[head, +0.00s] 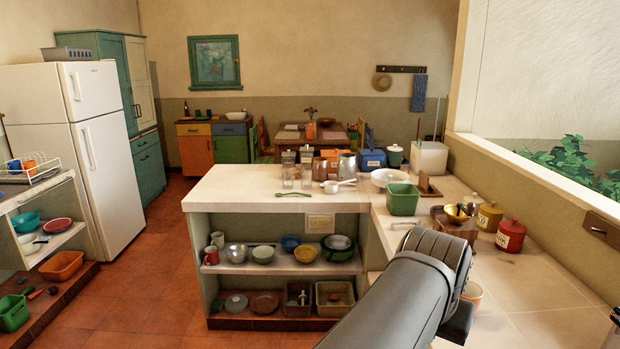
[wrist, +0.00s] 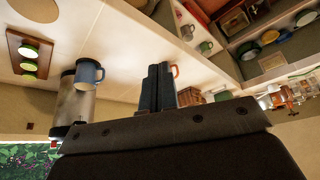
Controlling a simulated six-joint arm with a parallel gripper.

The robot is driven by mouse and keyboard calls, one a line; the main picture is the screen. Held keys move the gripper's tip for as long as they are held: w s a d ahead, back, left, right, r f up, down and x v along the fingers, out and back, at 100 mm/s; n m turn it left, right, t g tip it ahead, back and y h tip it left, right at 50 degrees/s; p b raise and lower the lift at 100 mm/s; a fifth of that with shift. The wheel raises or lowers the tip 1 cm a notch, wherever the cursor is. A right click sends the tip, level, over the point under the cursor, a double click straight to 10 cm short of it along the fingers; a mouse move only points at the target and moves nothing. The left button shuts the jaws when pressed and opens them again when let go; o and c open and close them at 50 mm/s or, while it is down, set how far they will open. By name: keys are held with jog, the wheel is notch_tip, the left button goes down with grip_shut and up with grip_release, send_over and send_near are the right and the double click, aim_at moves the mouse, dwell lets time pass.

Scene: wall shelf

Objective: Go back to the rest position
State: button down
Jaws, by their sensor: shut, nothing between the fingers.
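My gripper (wrist: 157,72) shows in the wrist view as two dark fingers side by side, pressed together with nothing between them. Behind the fingers, partly hidden by them, is an orange-handled cup (wrist: 174,72). In the head view my dark arm rises from the bottom edge over the right-hand counter, and its fingers cannot be made out there.
A blue mug (wrist: 88,74) is left of the fingers in the wrist view. In the head view, a green bin (head: 403,200), red canister (head: 510,236) and yellow canister (head: 489,217) stand on the counter (head: 540,285). The front right counter is largely clear.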

jog(key=w+d+r+m, duration=0.1)
jog(key=w+d+r, duration=0.15)
jog(key=d, duration=0.45)
jog(key=w+d+r+m+g, duration=0.1)
jog(key=w+d+r, duration=0.15)
jog(key=d, duration=0.45)
jog(key=w+d+r, duration=0.2)
jog(key=d+r, duration=0.2)
jog(key=d, duration=0.4)
jog(key=shift+s+d+f+m+g+h, duration=0.2)
jog(key=shift+s+d+m, duration=0.3)
jog(key=shift+d, duration=3.2)
jog(key=shift+s+d+f+m+g+h, duration=0.15)
jog(key=shift+s+d+m, duration=0.3)
jog(key=shift+d, duration=3.3)
jog(key=shift+s+d+f+m+g+h, duration=0.15)
jog(key=shift+s+d+m, duration=0.3)
jog(key=shift+d, duration=3.25)
jog(key=shift+s, duration=0.1)
